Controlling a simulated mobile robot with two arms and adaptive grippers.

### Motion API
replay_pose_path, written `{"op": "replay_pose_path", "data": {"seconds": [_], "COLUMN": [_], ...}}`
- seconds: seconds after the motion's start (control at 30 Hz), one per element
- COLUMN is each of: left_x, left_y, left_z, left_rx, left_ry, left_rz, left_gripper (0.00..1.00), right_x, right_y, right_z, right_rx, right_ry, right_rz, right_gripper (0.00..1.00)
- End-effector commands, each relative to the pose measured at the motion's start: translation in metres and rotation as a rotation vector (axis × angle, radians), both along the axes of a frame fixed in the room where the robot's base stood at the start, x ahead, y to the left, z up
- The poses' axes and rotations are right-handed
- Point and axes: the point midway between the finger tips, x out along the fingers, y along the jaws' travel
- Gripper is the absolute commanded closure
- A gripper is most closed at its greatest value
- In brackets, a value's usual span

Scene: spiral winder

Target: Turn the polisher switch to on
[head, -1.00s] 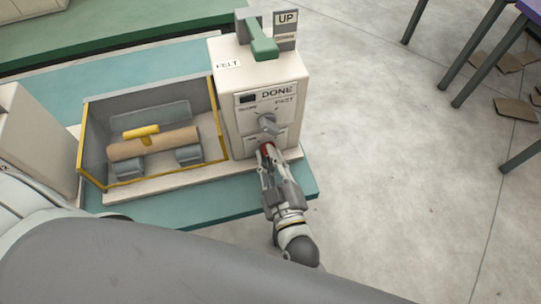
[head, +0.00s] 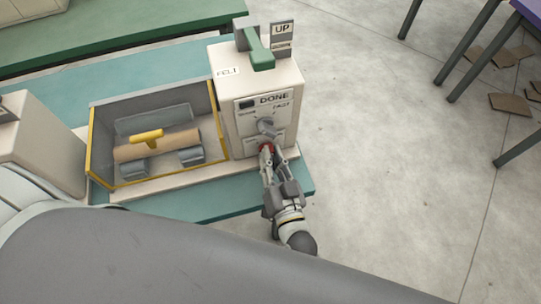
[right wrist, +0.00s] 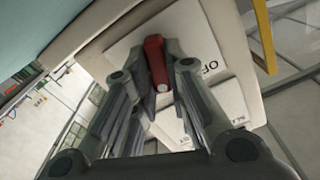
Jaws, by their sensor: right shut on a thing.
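The white machine box (head: 228,92) stands at the right end of the teal bench, with a grey panel marked DONE on its front. A grey knob (head: 266,127) sits in the middle of this panel. Below it is a small red switch (head: 267,148). My right gripper (head: 268,157) is at the red switch, its fingers on either side of it. In the right wrist view the red switch lever (right wrist: 156,62) sits between the fingertips, over a white plate with partly hidden lettering starting "OF". The right gripper is shut on it. My left gripper is not in view.
A yellow-edged open tray (head: 93,150) left of the box holds a brown roll (head: 175,146) on grey rollers. A green lever (head: 259,50) and an UP sign (head: 283,30) are on top of the box. Open floor lies to the right.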

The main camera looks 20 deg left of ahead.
Motion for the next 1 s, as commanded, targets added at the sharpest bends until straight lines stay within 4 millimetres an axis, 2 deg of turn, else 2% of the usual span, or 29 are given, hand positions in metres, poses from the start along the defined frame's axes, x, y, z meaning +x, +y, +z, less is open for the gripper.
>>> {"op": "replay_pose_path", "data": {"seconds": [0.43, 1.0], "left_x": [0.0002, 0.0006], "left_y": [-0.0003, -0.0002], "left_z": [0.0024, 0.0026], "left_rx": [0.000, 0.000], "left_ry": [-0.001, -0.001], "left_rz": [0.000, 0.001], "left_gripper": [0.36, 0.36], "right_x": [0.0012, 0.0011], "right_y": [-0.0016, -0.0016], "right_z": [-0.0007, -0.0013], "right_rx": [0.237, 0.297], "right_ry": [0.159, 0.201], "right_rz": [0.000, -0.001], "right_gripper": [1.00, 1.00]}}
